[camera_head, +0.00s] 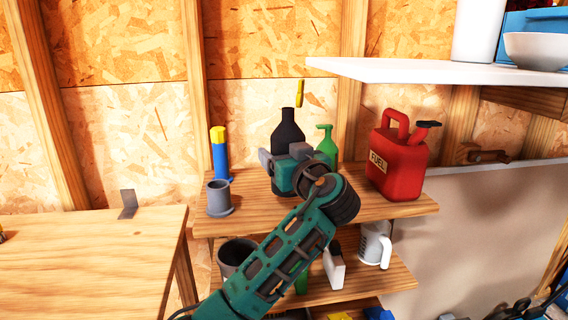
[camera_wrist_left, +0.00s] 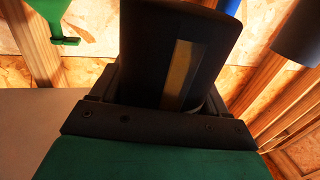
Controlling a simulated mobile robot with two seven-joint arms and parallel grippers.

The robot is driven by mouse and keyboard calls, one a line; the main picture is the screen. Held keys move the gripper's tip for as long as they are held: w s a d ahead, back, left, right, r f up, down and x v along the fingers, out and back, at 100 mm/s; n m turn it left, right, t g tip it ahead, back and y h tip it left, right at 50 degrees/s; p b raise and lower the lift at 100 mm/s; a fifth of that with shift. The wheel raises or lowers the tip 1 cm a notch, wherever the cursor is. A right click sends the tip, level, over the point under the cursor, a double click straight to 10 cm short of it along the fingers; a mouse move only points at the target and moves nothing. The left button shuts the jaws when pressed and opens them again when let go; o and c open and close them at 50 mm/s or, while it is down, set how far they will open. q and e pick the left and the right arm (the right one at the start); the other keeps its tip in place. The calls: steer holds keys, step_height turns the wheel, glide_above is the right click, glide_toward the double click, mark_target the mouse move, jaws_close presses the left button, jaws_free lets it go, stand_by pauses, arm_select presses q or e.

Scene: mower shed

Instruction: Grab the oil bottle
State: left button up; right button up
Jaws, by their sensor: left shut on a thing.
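The black oil bottle (camera_head: 287,131) is upright above the upper wooden shelf, its neck and shoulders showing over my gripper. My left gripper (camera_head: 288,162) is shut around its body. In the left wrist view the dark bottle (camera_wrist_left: 150,50), with a yellowish stripe on its side, fills the space between the fingers of my left gripper (camera_wrist_left: 152,103). My wrist hides much of the lower bottle in the head view, so I cannot tell whether its base touches the shelf. My right gripper is out of view.
On the upper shelf (camera_head: 408,208) stand a green spray bottle (camera_head: 327,146) close right, a red fuel can (camera_head: 397,165), a blue tube with yellow cap (camera_head: 219,153) and a grey mug (camera_head: 219,198). A white shelf (camera_head: 420,72) overhangs at right. A workbench (camera_head: 90,250) is left.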

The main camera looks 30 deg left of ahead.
mark_target(284, 125)
arm_select(q)
steer(key=shift+r+p, duration=0.4)
steer(key=shift+r, duration=2.7)
